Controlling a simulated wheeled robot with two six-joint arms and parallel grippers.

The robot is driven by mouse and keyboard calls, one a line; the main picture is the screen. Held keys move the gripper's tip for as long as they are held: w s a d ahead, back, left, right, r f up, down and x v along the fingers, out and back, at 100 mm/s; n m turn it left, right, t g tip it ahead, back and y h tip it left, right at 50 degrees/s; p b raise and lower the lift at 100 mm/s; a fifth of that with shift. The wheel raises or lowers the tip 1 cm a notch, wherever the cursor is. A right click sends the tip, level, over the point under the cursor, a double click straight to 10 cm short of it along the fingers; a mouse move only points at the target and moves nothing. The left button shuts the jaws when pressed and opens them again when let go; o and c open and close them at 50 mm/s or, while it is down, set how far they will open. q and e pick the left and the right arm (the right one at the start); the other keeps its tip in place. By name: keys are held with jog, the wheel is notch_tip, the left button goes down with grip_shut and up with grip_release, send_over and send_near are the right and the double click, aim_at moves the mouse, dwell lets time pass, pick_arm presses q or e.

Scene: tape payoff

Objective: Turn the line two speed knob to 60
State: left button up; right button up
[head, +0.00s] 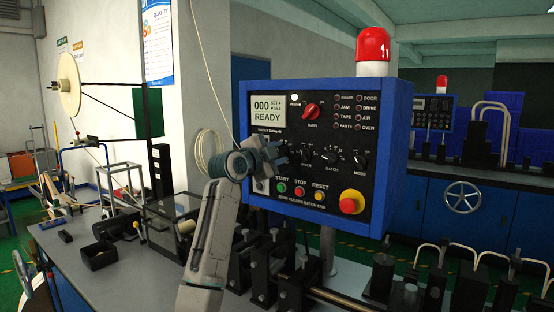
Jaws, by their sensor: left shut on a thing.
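A blue-framed control panel (385,210) stands in the middle of the head view. Its screen (268,110) shows 000 and READY. A row of black knobs crosses the panel's middle, among them one knob (307,153) just right of my gripper, a batch knob (332,156) and a mode knob (359,158). My left gripper (279,152) is at the left end of this row, shut on a dark knob that its fingers mostly hide. The knob's label and scale are too small or covered to read. My right gripper is out of view.
A red selector (311,110) sits above the row. Start, stop and reset buttons and a red emergency button (352,202) lie below it. A red beacon (373,46) tops the panel. Black fixtures crowd the bench (130,275) below. A second panel (433,112) stands far right.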

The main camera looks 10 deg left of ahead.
pick_arm(q)
jog(key=shift+f+m+b, duration=0.15)
jog(key=shift+m+b, duration=0.45)
jog(key=shift+m, duration=0.6)
jog(key=o, duration=1)
